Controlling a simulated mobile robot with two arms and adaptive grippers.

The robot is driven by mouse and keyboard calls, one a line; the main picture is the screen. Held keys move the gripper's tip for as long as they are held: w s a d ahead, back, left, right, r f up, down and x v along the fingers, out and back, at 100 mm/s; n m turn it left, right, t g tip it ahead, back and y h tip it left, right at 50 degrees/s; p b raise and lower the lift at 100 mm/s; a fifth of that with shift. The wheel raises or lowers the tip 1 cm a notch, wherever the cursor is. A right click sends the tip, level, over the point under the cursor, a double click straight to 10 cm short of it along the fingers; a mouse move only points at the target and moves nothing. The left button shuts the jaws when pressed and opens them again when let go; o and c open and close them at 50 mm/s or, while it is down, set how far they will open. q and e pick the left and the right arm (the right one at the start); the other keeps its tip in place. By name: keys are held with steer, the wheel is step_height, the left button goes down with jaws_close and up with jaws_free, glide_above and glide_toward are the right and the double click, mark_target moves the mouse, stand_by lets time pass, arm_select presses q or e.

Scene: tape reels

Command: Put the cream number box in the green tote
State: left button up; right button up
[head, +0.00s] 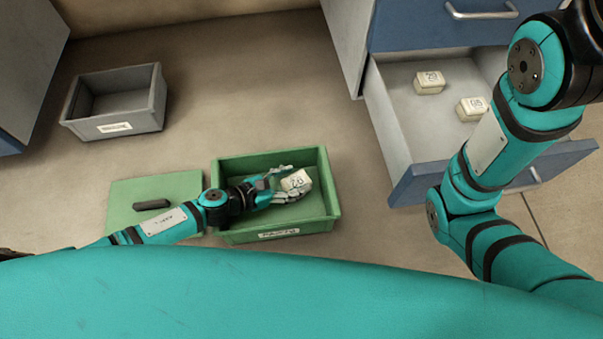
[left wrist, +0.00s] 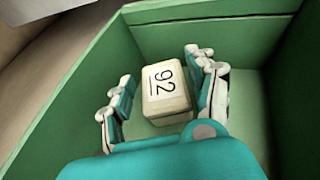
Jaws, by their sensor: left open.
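The cream number box (head: 297,181) is inside the green tote (head: 329,185), towards its right side. My left gripper (head: 286,184) reaches into the tote from the left. Its fingers are open, one on each side of the box; in the left wrist view the gripper (left wrist: 162,80) has a gap at the left finger, and the right finger is close to the box. My right gripper is out of view.
An open drawer (head: 405,145) at the right holds two more cream number boxes (head: 429,82) (head: 471,109). A grey tote (head: 147,119) stands empty at the upper left. A green lid-like panel (head: 165,188) with a dark bar (head: 152,204) lies left of the green tote.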

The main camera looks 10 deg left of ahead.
arm_select(q)
steer(key=shift+p+v, duration=0.4)
steer(key=shift+v, duration=1.45)
